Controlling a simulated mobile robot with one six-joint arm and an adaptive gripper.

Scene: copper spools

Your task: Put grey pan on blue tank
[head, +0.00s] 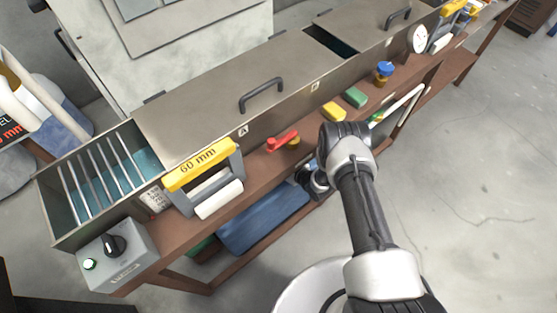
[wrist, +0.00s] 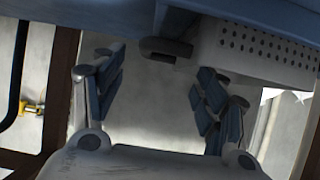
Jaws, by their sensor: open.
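In the wrist view, a light grey piece with rows of small holes (wrist: 262,48), which looks like the grey pan, is at the upper right. A dark slotted end (wrist: 166,50) sticks out from its left side. A blue body (wrist: 85,12) runs along the top edge, touching or close behind it; I cannot tell which. In the head view, a long blue container (head: 262,220), possibly the blue tank, is on the lower shelf under the bench. My gripper (wrist: 160,75) is open and empty, its fingers below the slotted end. In the head view my gripper (head: 316,182) is partly hidden beside the bench edge.
The brown bench (head: 255,165) carries a yellow-topped 60 mm holder (head: 205,168), a red-handled valve (head: 283,141), and yellow (head: 334,112) and green (head: 355,97) blocks. A grey control box (head: 118,258) is at its near end.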

